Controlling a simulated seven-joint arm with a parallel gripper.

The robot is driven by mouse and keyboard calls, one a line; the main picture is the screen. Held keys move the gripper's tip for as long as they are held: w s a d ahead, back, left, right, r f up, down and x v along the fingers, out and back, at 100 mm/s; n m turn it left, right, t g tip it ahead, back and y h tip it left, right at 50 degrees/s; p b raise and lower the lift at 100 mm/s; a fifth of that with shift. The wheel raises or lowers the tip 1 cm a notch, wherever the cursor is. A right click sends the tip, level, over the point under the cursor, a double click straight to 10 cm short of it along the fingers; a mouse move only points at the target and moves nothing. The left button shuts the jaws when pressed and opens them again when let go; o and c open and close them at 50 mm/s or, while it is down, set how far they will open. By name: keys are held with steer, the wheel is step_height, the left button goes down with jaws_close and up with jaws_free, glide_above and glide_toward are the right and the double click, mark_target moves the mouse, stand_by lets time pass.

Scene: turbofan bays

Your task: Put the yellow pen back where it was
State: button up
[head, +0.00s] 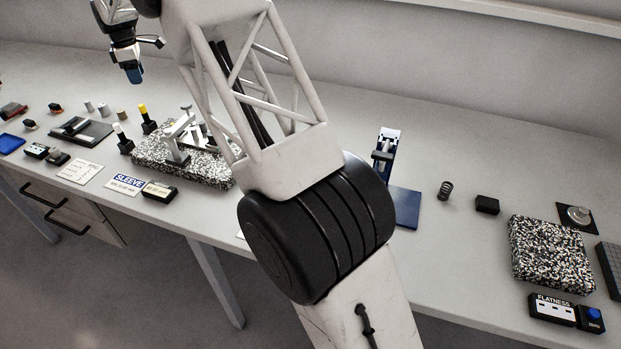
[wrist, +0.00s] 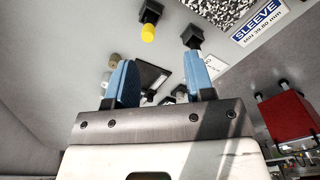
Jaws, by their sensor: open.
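The yellow pen (head: 143,110) shows in the head view as a yellow-topped upright piece on a black block at the left part of the bench. In the wrist view its yellow end (wrist: 148,33) shows near the top, with the black block behind it. My gripper (head: 134,75) is above the bench, above the pen in the head view. In the wrist view its blue fingers (wrist: 160,75) are spread apart, with nothing held between them. The pen lies beyond the fingertips, apart from them. How deep the pen sits in the block cannot be told.
A similar black block with a white-topped piece (head: 119,131) stands beside the pen. A speckled plate (head: 150,154) with a metal stand is close on the right. A black tray (head: 80,131) and small cylinders are to the left. A SLEEVE card (head: 124,184) lies in front.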

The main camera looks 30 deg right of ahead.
steer(key=s+d+r+m, duration=0.3)
steer(key=s+d+r, duration=0.25)
steer(key=s, duration=0.55)
steer(key=s+d+r+m+t, duration=0.1)
steer(key=s+d+r+m, duration=0.4)
steer(key=s, duration=0.6)
steer(key=s+d+r+m, duration=0.1)
steer(key=s+d+r, duration=0.3)
steer(key=s+d, duration=0.5)
steer(key=s+d+f+m, duration=0.2)
steer(key=s+f, duration=0.1)
steer(key=s, duration=0.9)
steer(key=s+d+f+m+t, duration=0.1)
steer(key=s+d+f+m, duration=0.1)
steer(key=s, duration=1.1)
steer(key=s+d+f+m, duration=0.3)
steer(key=s+f+m, duration=0.1)
steer(key=s, duration=0.9)
steer(key=shift+f, duration=0.55)
